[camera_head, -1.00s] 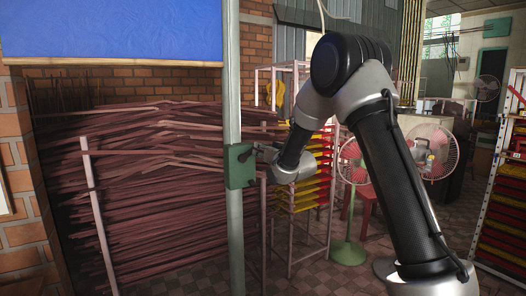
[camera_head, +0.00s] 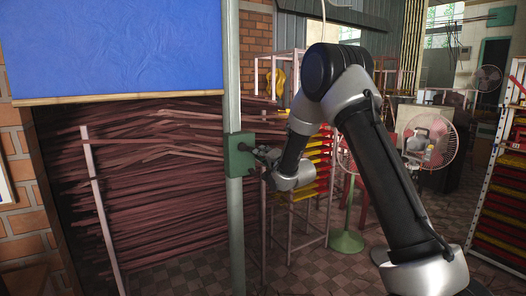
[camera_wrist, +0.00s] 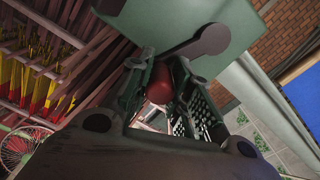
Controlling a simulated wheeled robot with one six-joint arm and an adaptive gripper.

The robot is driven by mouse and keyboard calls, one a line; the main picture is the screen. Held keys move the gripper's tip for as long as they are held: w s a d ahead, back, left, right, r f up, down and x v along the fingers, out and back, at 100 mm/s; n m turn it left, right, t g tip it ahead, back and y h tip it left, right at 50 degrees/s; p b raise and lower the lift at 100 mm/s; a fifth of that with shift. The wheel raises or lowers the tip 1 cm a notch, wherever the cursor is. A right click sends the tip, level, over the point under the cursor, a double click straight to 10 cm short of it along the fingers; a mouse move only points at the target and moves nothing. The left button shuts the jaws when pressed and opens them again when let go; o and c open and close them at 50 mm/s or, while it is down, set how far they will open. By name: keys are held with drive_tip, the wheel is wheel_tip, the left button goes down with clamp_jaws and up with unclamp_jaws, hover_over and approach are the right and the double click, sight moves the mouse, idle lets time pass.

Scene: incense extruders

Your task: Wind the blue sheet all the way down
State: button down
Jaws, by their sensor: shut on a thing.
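The blue sheet (camera_head: 120,50) hangs across the upper left in the head view, with a pale wooden bar (camera_head: 120,96) along its lower edge. Below the bar the stacked sticks are uncovered. A green winder box (camera_head: 239,155) is fixed to a grey-green post (camera_head: 233,220) right of the sheet. In the wrist view the box (camera_wrist: 185,30) fills the top, with a dark crank arm (camera_wrist: 200,43) and a reddish knob (camera_wrist: 160,88). My gripper (camera_wrist: 168,95) is shut on this knob, its fingers on either side. The sheet's edge (camera_wrist: 302,95) shows at the right.
A pink rack with yellow and red trays (camera_head: 315,165) stands just behind my arm. A fan (camera_head: 430,140) stands to the right, and a tall shelf (camera_head: 495,190) is at the right edge. A thin pole (camera_head: 98,210) leans before the brown sticks (camera_head: 160,200). Some tiled floor is open.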

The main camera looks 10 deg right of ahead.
drive_tip(key=f+m, duration=0.1)
drive_tip(key=m, duration=0.2)
drive_tip(key=shift+s+a+f, duration=0.15)
drive_tip(key=shift+a+f, duration=0.25)
drive_tip(key=m, duration=0.1)
drive_tip(key=a+f+m, duration=0.1)
drive_tip(key=shift+s+f+m, duration=0.1)
drive_tip(key=shift+s+m, duration=0.1)
drive_tip(key=shift+m, duration=0.2)
drive_tip(key=m, duration=0.1)
drive_tip(key=a+f+m, duration=0.1)
drive_tip(key=shift+s+a+m, duration=0.2)
drive_tip(key=shift+m, duration=0.1)
drive_tip(key=shift+s+a+f+m, duration=0.2)
drive_tip(key=shift+a+m, duration=0.35)
drive_tip(key=shift+m, duration=0.4)
drive_tip(key=shift+s+a+f+m, duration=0.1)
drive_tip(key=shift+s+a+m, duration=0.1)
drive_tip(key=shift+a+m, duration=0.55)
drive_tip(key=shift+d+m, duration=0.15)
drive_tip(key=shift+m, duration=0.15)
drive_tip(key=c, duration=1.3)
unclamp_jaws()
drive_tip(key=shift+o, duration=0.2)
drive_tip(key=v, duration=1.2)
